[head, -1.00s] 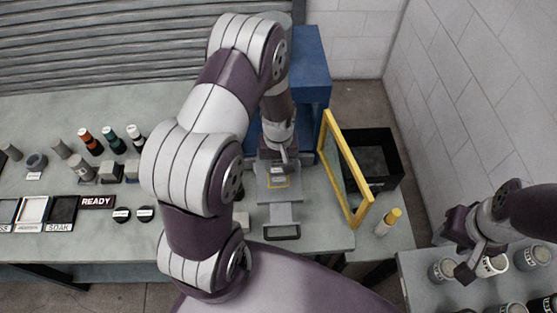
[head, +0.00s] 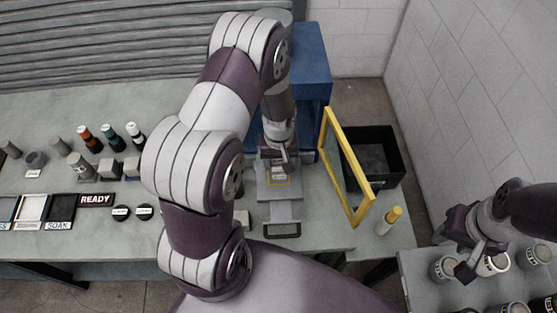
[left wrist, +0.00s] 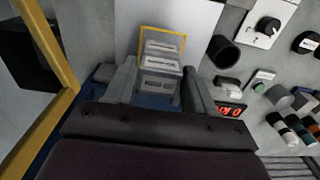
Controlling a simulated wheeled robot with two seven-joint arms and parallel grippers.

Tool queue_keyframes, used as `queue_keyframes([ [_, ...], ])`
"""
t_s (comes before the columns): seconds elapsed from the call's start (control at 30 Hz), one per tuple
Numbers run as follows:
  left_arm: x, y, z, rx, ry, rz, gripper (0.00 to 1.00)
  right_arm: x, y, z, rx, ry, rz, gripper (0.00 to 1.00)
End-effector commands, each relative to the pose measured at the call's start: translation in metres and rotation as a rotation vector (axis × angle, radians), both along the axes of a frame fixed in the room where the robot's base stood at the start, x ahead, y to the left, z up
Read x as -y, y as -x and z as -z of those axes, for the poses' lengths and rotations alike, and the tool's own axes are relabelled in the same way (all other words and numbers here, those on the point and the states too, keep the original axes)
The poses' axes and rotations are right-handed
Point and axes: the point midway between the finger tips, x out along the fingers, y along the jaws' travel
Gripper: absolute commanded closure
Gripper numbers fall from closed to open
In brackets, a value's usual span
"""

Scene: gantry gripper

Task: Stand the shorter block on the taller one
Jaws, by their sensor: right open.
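In the left wrist view a grey block with a pale label (left wrist: 159,88) stands between the fingers of my left gripper (left wrist: 160,90). A second labelled grey surface (left wrist: 165,48) shows beyond it, inside a yellow square outline. I cannot tell which block is taller, or whether they touch. The fingers are close on both sides of the nearer block, but contact is unclear. In the head view my left gripper (head: 276,158) points down over the grey plate (head: 282,212), and its wrist hides much of the blocks. My right gripper (head: 474,258) is open above a side bench.
A yellow-framed panel (head: 345,168) stands right of the plate, near a black bin (head: 391,155). A yellow-capped bottle (head: 388,221) is nearby. Several jars, including a pale one (head: 444,268), are near my right gripper. Bottles, small blocks and trays occupy the left bench.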

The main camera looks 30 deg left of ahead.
Motion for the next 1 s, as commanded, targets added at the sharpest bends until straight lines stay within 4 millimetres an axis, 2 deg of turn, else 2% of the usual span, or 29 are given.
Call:
queue_keyframes([
  [0.07, 0.000, 0.000, 0.000, 0.000, 0.000, 0.000, 0.24, 0.000, 0.000, 0.000, 0.000, 0.000, 0.000, 0.57],
  [0.3, 0.000, 0.001, 0.000, -0.001, 0.000, 0.000, 0.24, 0.000, 0.000, 0.000, 0.000, 0.000, 0.000, 0.57],
  [0.4, 0.000, 0.000, -0.006, 0.000, 0.000, 0.000, 0.24, 0.000, 0.000, 0.002, 0.000, 0.000, 0.000, 0.57],
  [0.47, 0.000, -0.001, -0.016, 0.004, 0.000, 0.000, 0.24, 0.000, 0.000, 0.005, 0.000, 0.000, 0.000, 0.57],
  [0.8, 0.000, 0.000, -0.103, 0.004, 0.000, 0.000, 0.24, 0.000, 0.000, 0.022, 0.000, 0.000, 0.000, 0.57],
  [1.0, 0.001, 0.001, -0.125, -0.001, 0.001, 0.000, 0.24, 0.000, 0.000, 0.024, 0.000, 0.000, 0.000, 0.57],
])
